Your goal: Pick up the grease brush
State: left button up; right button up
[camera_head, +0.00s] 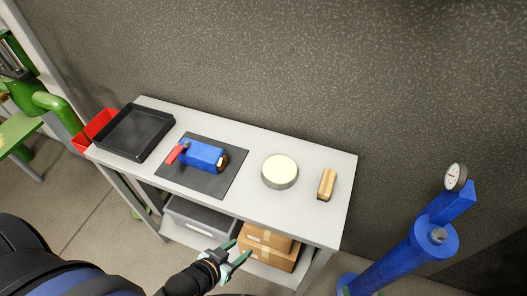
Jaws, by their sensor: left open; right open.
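The grease brush (327,184), a small tan piece with a dark lower end, lies on the right part of the pale bench top (313,218). A round tin (280,172) with a cream top stands to its left, apart from it. My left gripper (238,252) is open and empty, with teal fingertips, in front of the bench and low in the picture. It appears below and to the left of the brush, well away from it. My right gripper is not in view.
A blue device (203,155) with a red part sits on a dark mat (210,187). A black tray (133,131) and red bin (92,131) are at left. Boxes (268,249) and a grey bin (196,218) fill the lower shelf. A blue post with gauge (433,240) stands right.

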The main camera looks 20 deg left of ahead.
aim_at(326, 186)
jog(key=k+j+z, duration=0.15)
jog(key=j+z, duration=0.25)
jog(key=k+j+z, duration=0.15)
jog(key=j+z, duration=0.2)
jog(key=k+j+z, duration=0.25)
jog(key=z, duration=0.15)
